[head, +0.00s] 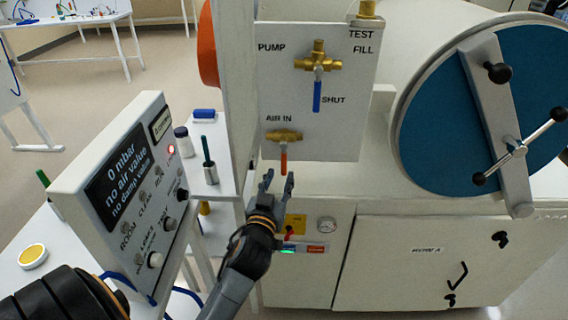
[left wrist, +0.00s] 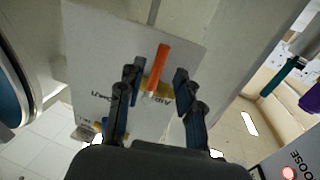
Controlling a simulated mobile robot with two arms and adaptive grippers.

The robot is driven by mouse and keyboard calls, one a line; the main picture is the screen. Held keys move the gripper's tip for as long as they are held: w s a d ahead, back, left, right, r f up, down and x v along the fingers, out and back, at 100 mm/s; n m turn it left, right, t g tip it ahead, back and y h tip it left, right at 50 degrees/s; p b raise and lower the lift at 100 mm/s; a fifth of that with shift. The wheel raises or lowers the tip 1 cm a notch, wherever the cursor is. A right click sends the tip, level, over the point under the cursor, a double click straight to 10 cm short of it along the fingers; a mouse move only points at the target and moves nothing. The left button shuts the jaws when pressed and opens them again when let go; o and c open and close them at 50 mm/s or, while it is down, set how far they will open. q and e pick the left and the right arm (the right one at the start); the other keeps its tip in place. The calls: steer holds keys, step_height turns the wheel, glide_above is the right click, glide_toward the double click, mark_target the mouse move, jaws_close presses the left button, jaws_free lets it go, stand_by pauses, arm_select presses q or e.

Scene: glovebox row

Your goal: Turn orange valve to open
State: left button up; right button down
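The orange valve handle (head: 284,161) hangs straight down from its brass body (head: 284,136) under the label AIR IN on the white panel. My left gripper (head: 279,178) is just below the handle's lower end, fingers pointing up. It is open and empty. In the left wrist view the orange handle (left wrist: 161,60) shows in the gap between the two spread fingertips (left wrist: 157,72). I cannot tell whether any finger touches it. My right gripper is in neither view.
Above is a brass valve with a blue handle (head: 317,96), labelled SHUT. A control box (head: 118,190) reading "0 mbar, no air valve" stands left, near a green-topped marker (head: 207,155). A white post (head: 236,90) rises beside the panel. A round blue door (head: 470,110) is at right.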

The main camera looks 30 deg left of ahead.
mark_target(283, 169)
arm_select(q)
steer(key=x, duration=0.5)
steer(key=shift+w+a+p, duration=0.1)
steer(key=shift+w+p, duration=0.1)
steer(key=shift+p, duration=0.15)
jaws_close()
steer(key=shift+f, duration=0.1)
